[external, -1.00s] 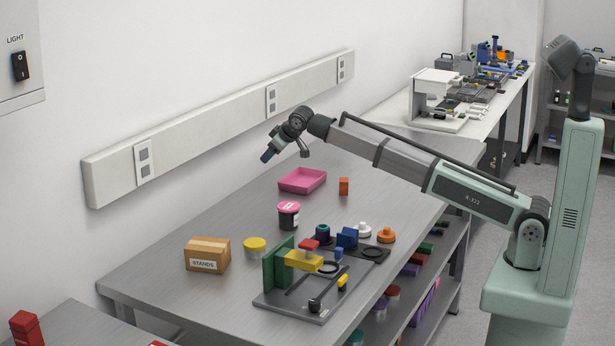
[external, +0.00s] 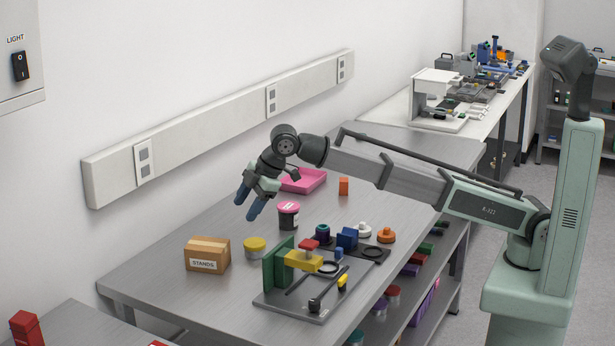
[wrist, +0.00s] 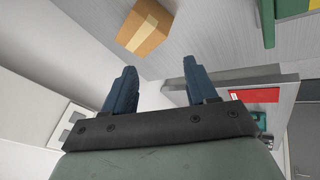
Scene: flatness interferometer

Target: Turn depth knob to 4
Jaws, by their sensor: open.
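No knob marked as a depth knob can be made out in either view. The flatness interferometer seems to be the grey base plate (external: 272,299) on the table, with a green upright block (external: 275,268), a yellow block (external: 303,260) and a red piece (external: 309,244) on top. A black lever-like part (external: 326,289) and a small yellow piece (external: 342,281) sit at its right. My gripper (external: 247,206) is open and empty, in the air above the table, up and left of this assembly. In the wrist view its two blue fingers (wrist: 158,92) stand apart with nothing between them.
A STANDS box (external: 208,255), a yellow-lidded jar (external: 255,247) and a pink-lidded dark jar (external: 288,214) stand near my gripper. A pink tray (external: 303,182) lies behind. A dark plate (external: 372,253) with blue parts, and white and orange knob-shaped pieces (external: 386,235), are at the right.

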